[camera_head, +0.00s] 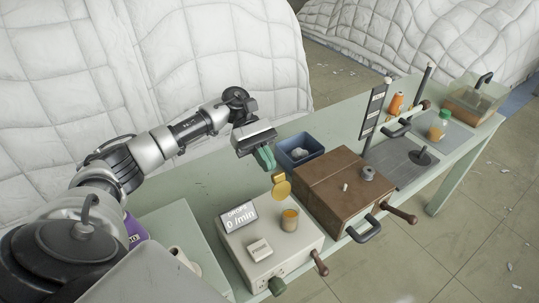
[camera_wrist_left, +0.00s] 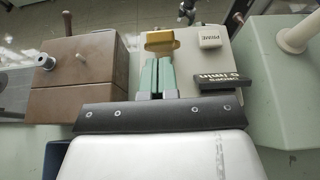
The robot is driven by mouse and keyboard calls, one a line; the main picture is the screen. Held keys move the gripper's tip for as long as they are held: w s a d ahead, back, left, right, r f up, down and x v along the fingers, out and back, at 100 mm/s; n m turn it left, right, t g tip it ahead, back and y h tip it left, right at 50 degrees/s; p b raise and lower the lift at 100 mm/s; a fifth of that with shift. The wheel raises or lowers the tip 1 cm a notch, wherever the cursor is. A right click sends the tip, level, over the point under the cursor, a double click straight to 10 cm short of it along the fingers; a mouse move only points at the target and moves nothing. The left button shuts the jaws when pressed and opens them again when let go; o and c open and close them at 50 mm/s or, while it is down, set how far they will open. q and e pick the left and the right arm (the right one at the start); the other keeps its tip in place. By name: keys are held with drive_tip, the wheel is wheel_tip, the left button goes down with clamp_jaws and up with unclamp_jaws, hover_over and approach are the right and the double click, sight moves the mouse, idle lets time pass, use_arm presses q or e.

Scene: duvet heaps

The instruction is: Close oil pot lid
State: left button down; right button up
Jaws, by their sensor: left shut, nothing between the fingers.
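The oil pot (camera_head: 290,220) is a small amber cup on the white box. Its gold lid (camera_head: 281,186) stands open, tilted up on the pot's far side. In the left wrist view the gold lid (camera_wrist_left: 161,38) shows just beyond my fingertips, and the pot is mostly hidden behind it. My left gripper (camera_head: 265,158) has green fingers, shut and empty, above and slightly left of the lid in the head view. The green fingers (camera_wrist_left: 156,75) are together in the left wrist view; I cannot tell whether they touch the lid. My right gripper is not in view.
The white box (camera_head: 268,269) carries a "DROPS 0 /min" display (camera_head: 239,217) and a PRIME button (camera_head: 259,249). A brown box (camera_head: 345,192) stands close to its right. A blue bin (camera_head: 300,151) lies behind. Levers stick out at the bench front.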

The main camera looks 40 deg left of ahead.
use_arm(q)
drive_tip(key=shift+s+d+r, duration=0.15)
drive_tip(key=shift+s+d, duration=0.1)
drive_tip(key=shift+d, duration=0.3)
drive_tip(key=shift+d+r+y, duration=0.2)
drive_tip(key=shift+y, duration=0.1)
drive_tip(key=shift+b, duration=0.3)
